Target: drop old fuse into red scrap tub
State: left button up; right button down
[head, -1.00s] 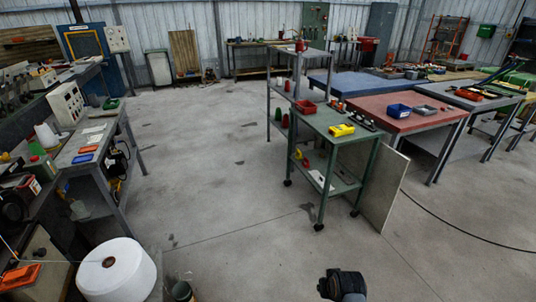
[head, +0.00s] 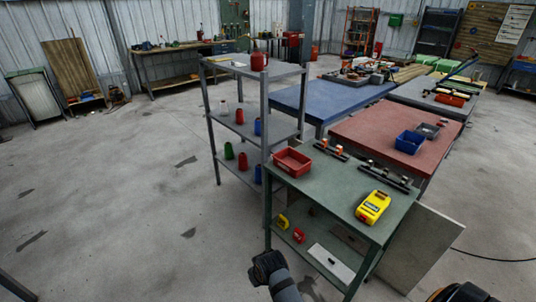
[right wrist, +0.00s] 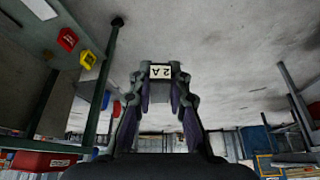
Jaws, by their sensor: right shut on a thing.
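The red scrap tub (head: 291,168) stands on the back left corner of the green cart top (head: 328,188). A red box, apparently this tub, also shows at the lower left of the right wrist view (right wrist: 38,165), which is upside down. My right gripper (right wrist: 160,84) is shut on the old fuse, a small piece with a pale face marked "2 A" (right wrist: 160,71) between the fingertips. It is held in the air, apart from the tub. In the head view a dark arm part of mine shows left of the cart, without visible fingers. My left gripper is not in view.
A yellow meter (head: 372,207) and fuse holders (head: 390,177) sit on the cart top. The lower cart shelf holds small yellow and red items. A grey shelf unit (head: 265,146) adjoins the cart's back left. A panel (head: 421,250) leans right. Floor left is clear.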

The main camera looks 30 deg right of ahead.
aim_at(295, 163)
jog(key=i+j+z, duration=0.1)
jog(key=i+z, duration=0.3)
jog(key=i+j+z, duration=0.2)
jog(key=i+z, duration=0.2)
jog(key=i+j+z, duration=0.95)
jog(key=j+z, duration=0.25)
jog(key=i+j+z, duration=0.15)
jog(key=j+z, duration=0.25)
jog(key=j, duration=0.2)
jog(key=j+z, duration=0.4)
jog(key=j, duration=0.2)
jog(key=j+z, duration=0.4)
jog(key=j, duration=0.25)
